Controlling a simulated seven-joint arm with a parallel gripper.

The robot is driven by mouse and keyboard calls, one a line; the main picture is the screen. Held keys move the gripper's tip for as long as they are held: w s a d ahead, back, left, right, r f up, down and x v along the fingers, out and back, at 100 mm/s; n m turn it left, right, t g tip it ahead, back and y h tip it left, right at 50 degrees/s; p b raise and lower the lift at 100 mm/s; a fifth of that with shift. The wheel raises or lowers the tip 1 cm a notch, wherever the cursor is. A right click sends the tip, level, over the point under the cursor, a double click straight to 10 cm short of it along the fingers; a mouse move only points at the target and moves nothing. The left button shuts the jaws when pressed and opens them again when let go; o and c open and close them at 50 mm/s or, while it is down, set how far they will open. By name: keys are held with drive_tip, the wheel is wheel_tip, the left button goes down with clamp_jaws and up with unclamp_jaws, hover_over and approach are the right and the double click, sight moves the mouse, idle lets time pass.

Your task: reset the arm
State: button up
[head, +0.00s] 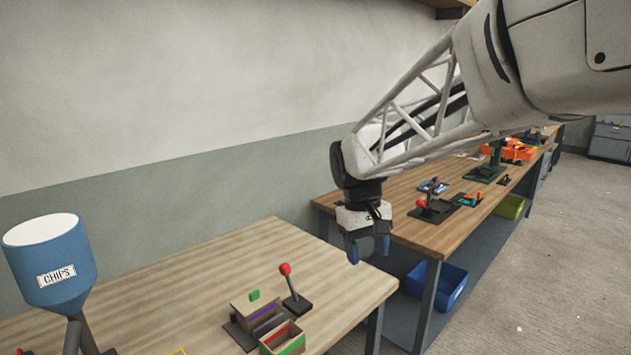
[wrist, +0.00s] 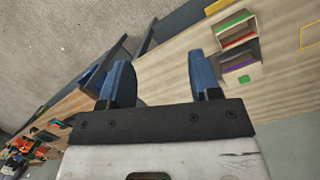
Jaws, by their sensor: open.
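On the near table are a small box unit (head: 262,310), a red-knobbed lever (head: 292,290) and a blue hopper marked CHIPS (head: 50,260). Another red-knobbed lever (head: 425,207) stands on the far workbench. A blue bin (head: 437,284) sits below it. Floor is clear at right.

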drive_tip(key=s+d+f+m+t, duration=0.1)
drive_tip(key=s+d, duration=0.1)
drive_tip(key=s, duration=0.6)
drive_tip(key=s+d+f+m+t, duration=0.1)
drive_tip(key=s+d+f, duration=0.1)
drive_tip(key=s, duration=0.6)
drive_tip(key=s+d+f+m+t+y, duration=0.1)
drive_tip(key=s+d, duration=0.3)
drive_tip(key=s, duration=0.5)
drive_tip(key=shift+f+m+t, duration=0.2)
drive_tip(key=shift+m+t, duration=0.3)
drive_tip(key=shift+m, duration=0.1)
drive_tip(key=shift+d, duration=0.1)
idle(0.6)
